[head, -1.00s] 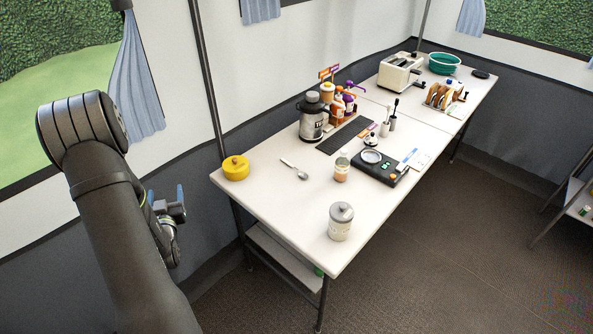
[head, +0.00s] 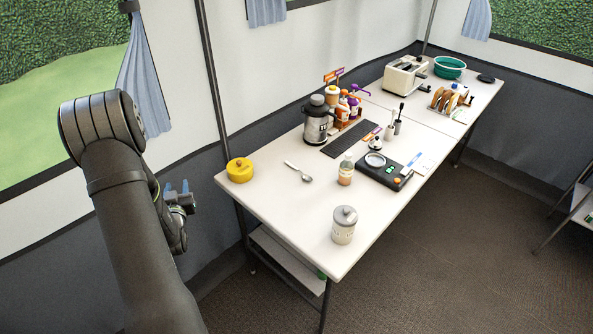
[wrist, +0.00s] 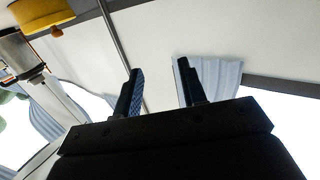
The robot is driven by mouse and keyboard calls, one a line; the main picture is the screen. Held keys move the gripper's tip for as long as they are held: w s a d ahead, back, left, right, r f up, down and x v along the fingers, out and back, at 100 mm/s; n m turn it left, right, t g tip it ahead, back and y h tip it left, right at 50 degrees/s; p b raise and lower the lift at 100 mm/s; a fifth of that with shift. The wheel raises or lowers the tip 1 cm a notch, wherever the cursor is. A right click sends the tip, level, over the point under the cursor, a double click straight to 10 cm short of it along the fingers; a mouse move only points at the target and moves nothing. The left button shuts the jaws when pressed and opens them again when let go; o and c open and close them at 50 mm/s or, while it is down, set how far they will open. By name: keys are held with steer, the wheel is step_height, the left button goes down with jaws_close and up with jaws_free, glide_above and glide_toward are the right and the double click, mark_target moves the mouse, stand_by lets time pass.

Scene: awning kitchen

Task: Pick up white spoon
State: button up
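The spoon (head: 298,171) lies on the white table (head: 280,209) near its left end, between the yellow pot and the small bottle. It looks silvery, with its bowl toward the front right. My gripper (head: 178,187) is off the table's left end, well apart from the spoon. In the wrist view my gripper's two fingers (wrist: 158,92) stand apart with nothing between them, so it is open and empty. The spoon cannot be made out in the wrist view.
A yellow pot (head: 240,170) stands at the table's left corner. A lidded jar (head: 344,225) stands near the front edge, a small bottle (head: 346,170) right of the spoon, and a dark canister (head: 316,122) behind it. The tabletop around the spoon is clear.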

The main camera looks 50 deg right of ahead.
steer(key=w+d+g, duration=0.2)
steer(key=w+d, duration=0.1)
steer(key=d, duration=0.6)
steer(key=w+d+g, duration=0.1)
steer(key=w+d, duration=0.1)
steer(key=d, duration=0.7)
steer(key=s+d+r+n+g+y, duration=0.1)
steer(key=s+d+r+g, duration=0.1)
steer(key=d, duration=0.6)
steer(key=s+d+r+g, duration=0.1)
steer(key=d+r+g, duration=0.1)
steer(key=d, duration=0.7)
steer(key=n+g+y, duration=0.3)
steer(key=g+y, duration=0.4)
glide_above(292, 165)
steer(key=f, duration=0.4)
steer(key=w+f, duration=0.1)
steer(key=f, duration=0.1)
steer(key=shift+d, duration=0.35)
steer(key=shift+s+a+n+y, duration=0.3)
steer(key=shift+s+n+y, duration=0.1)
steer(key=shift+s+y, duration=0.15)
steer(key=shift+s+f+g, duration=0.1)
steer(key=shift+f+g, duration=0.15)
steer(key=shift+g, duration=0.05)
step_height(292, 165, down, 7)
steer(key=shift+a, duration=0.1)
